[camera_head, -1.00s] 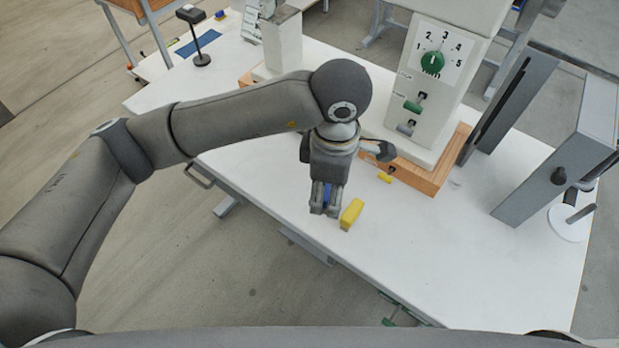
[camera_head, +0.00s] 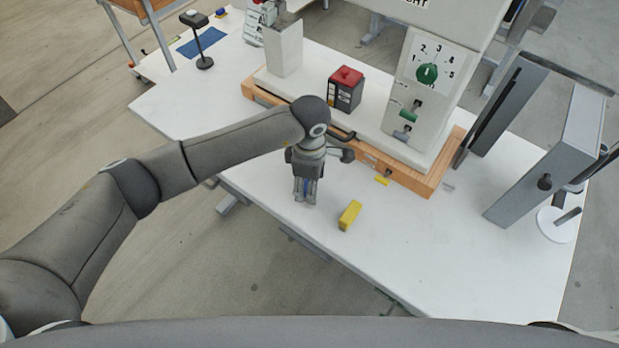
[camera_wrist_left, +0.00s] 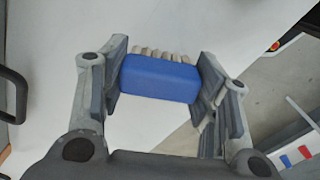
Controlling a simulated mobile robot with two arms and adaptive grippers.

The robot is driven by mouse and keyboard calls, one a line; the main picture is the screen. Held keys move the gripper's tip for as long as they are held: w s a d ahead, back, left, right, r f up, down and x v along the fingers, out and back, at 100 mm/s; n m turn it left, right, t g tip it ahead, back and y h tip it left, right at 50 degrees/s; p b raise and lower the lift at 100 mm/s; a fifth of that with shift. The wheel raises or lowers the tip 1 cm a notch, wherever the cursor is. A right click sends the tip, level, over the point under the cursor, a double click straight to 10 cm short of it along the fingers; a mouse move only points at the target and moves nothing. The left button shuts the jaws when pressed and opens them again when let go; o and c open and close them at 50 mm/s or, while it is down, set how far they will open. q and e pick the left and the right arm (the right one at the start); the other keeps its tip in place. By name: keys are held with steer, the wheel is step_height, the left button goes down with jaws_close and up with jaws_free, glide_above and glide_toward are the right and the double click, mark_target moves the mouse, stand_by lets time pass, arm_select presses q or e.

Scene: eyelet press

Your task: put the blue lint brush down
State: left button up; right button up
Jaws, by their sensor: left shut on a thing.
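The blue lint brush (camera_wrist_left: 160,78) is between the fingers of my left gripper (camera_wrist_left: 158,85) in the left wrist view, with pale ribbed edges showing behind its blue body. My left gripper is shut on it. In the head view my left gripper (camera_head: 305,198) points down over the front part of the white table (camera_head: 420,235), left of the yellow block. Only a sliver of blue shows between its fingers there. I cannot tell whether the brush touches the table. My right gripper is not in view.
A yellow block (camera_head: 349,215) lies just right of my left gripper. Behind stands the press (camera_head: 425,100) on a wooden base (camera_head: 410,175), with a red-topped black box (camera_head: 345,88). A grey metal frame (camera_head: 545,160) stands at right. The table's front right is clear.

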arm_select(q)
steer(key=shift+f, duration=0.15)
steer(key=o, duration=1.1)
steer(key=shift+c, duration=0.2)
steer(key=shift+r, duration=0.25)
step_height(320, 180, up, 10)
steer(key=b, duration=0.2)
steer(key=shift+r+b, duration=0.25)
steer(key=shift+b, duration=0.1)
steer(key=shift+r, duration=0.7)
